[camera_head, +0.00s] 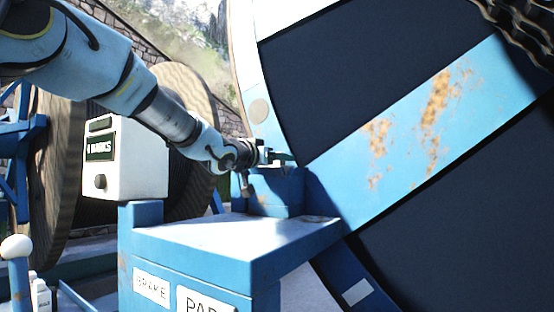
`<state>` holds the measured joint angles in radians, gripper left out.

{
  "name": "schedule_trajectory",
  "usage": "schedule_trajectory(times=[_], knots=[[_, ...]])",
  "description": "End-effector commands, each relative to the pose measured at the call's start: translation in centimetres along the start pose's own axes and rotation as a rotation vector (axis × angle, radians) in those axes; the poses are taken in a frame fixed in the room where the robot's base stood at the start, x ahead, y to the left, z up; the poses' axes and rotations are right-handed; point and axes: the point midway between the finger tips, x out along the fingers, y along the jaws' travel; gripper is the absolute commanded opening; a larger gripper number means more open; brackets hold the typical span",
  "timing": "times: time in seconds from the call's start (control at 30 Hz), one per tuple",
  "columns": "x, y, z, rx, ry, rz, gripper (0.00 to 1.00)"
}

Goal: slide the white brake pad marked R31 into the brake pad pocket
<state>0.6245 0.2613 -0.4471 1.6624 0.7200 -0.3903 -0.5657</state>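My gripper (277,157) is at the end of my arm, just above a blue block (277,190) on the blue stand. It is small and partly in shadow, so I cannot tell whether its fingers are open or what they hold. The block stands close to the big reel's rim and may be the brake pad pocket, but its opening does not show. The stand's front carries white labels (151,286) reading "BRAKE" and, partly cut off, "PAD". I cannot make out a white pad marked R31.
The large blue, rusted reel (425,125) fills the right side. A white box (125,160) with a dark sign and a knob stands left of the flat stand top (225,236), which is clear. A wooden reel (60,165) is behind. A white-knobbed lever (17,248) is at lower left.

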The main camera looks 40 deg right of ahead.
Motion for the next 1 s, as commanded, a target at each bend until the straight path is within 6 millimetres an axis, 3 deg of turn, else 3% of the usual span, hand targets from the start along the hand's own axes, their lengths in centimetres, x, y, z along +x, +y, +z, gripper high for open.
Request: schedule_trajectory(times=[0.03, 0.33, 0.67, 1.0], knots=[[0.0, 0.1, -0.3, 0.001, 0.005, 0.001, 0.67], [0.0, 0.0, -0.1, 0.0, 0.002, 0.0, 1.0], [-0.6, -0.1, 0.1, 0.0, -0.003, -0.002, 1.0], [-6.7, -0.1, -0.1, 0.005, 0.001, -0.003, 1.0]])
